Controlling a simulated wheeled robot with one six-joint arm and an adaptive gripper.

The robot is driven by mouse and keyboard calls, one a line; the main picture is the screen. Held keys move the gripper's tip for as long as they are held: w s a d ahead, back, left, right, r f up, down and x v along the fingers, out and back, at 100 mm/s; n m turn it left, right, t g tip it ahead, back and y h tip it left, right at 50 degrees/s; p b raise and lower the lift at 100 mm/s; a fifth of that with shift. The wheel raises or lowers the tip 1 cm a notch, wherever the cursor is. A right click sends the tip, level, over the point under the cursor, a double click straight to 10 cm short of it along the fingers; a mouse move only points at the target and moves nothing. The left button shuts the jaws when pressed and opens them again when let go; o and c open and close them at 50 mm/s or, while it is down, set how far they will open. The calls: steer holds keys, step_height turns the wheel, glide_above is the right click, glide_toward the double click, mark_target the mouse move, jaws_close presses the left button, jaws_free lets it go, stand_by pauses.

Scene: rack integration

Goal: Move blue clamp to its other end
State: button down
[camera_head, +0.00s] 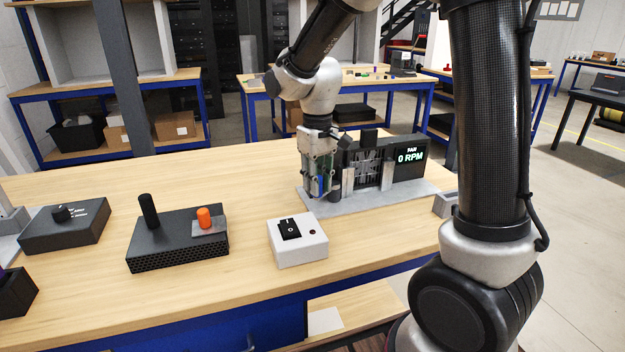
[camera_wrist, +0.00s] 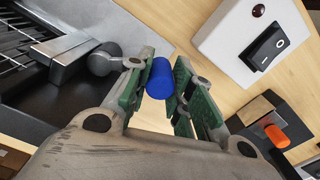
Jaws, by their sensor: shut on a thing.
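The blue clamp (camera_wrist: 160,78) shows in the wrist view as a blue cylinder between the green-padded fingers of my gripper (camera_wrist: 158,92). My gripper is shut on it. In the head view my gripper (camera_head: 320,186) points down at the left end of the fan unit, and only a sliver of blue shows between its fingers. The fan unit (camera_head: 366,168) is a black housing on a grey base plate (camera_head: 400,200), with a display reading "FAN 0 RPM" (camera_head: 409,156). Whatever lies beneath the blue clamp is hidden.
A white switch box (camera_head: 298,245) stands in front of the fan unit. A black perforated box (camera_head: 178,240) with a black post and an orange knob (camera_head: 204,217) is to its left. A black knob box (camera_head: 65,225) is further left. Bare wooden table (camera_head: 240,180) lies between them.

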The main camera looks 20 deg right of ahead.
steer(key=s+d+n, duration=0.1)
steer(key=n, duration=0.1)
steer(key=s+d+n, duration=0.1)
steer(key=n, duration=0.1)
steer(key=shift+s+d+n, duration=0.1)
steer(key=shift+d+n, duration=0.05)
steer(key=shift+n, duration=0.15)
steer(key=shift+s+d+n, duration=0.3)
steer(key=shift+d+n, duration=0.45)
steer(key=shift+n, duration=0.4)
steer(key=shift+s+d+n, duration=0.25)
steer(key=shift+d+n, duration=0.45)
steer(key=shift+n, duration=0.45)
steer(key=c, duration=1.2)
jaws_free()
steer(key=shift+r, duration=0.1)
step_height(320, 180, up, 12)
